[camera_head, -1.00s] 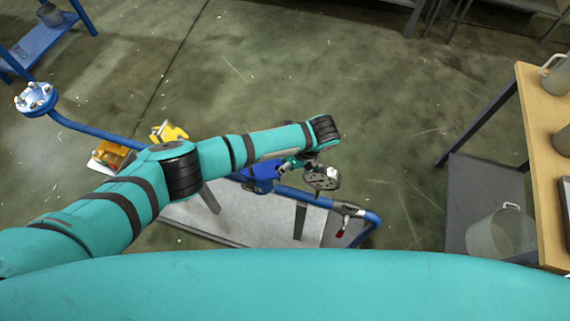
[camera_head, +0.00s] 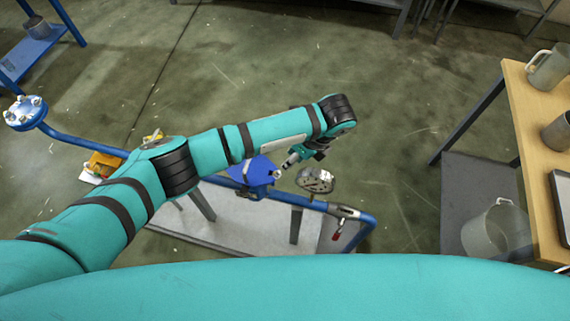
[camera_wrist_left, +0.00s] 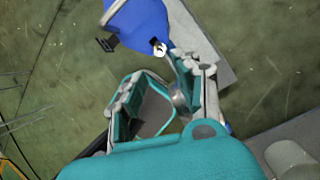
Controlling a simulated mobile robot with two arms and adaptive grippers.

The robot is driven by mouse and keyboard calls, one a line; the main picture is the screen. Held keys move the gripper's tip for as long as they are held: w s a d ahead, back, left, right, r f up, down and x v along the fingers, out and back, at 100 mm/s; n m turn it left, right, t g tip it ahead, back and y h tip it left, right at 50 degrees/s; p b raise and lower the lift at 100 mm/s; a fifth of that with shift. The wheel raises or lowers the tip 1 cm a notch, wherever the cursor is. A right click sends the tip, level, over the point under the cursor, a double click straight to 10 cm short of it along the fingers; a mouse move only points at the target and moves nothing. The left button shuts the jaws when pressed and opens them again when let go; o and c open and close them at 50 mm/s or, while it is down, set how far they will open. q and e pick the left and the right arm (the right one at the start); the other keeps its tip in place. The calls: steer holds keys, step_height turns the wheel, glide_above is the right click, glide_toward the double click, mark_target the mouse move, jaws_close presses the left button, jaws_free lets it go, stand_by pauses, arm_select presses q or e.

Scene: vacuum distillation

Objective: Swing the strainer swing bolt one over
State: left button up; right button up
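The blue strainer body (camera_head: 252,172) sits on the blue pipe in the head view, partly behind my left arm. It also shows at the top of the left wrist view (camera_wrist_left: 140,20). A small pale ring-ended part (camera_head: 278,174), which looks like a swing bolt, sits at its right edge; it also shows in the wrist view (camera_wrist_left: 159,48). A round grey cover (camera_head: 316,180) stands to the right of the body. My left gripper (camera_wrist_left: 157,82) is open, its fingers apart, close to the ring-ended part. I cannot tell whether they touch. My right gripper is out of view.
The blue pipe (camera_head: 345,213) runs over a grey base plate (camera_head: 235,226), with a red-handled valve at its right end. A yellow part (camera_head: 104,164) and a bolted flange (camera_head: 24,112) lie left. A wooden table (camera_head: 530,150) with metal vessels stands right.

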arm_select(q)
steer(key=shift+v, duration=1.45)
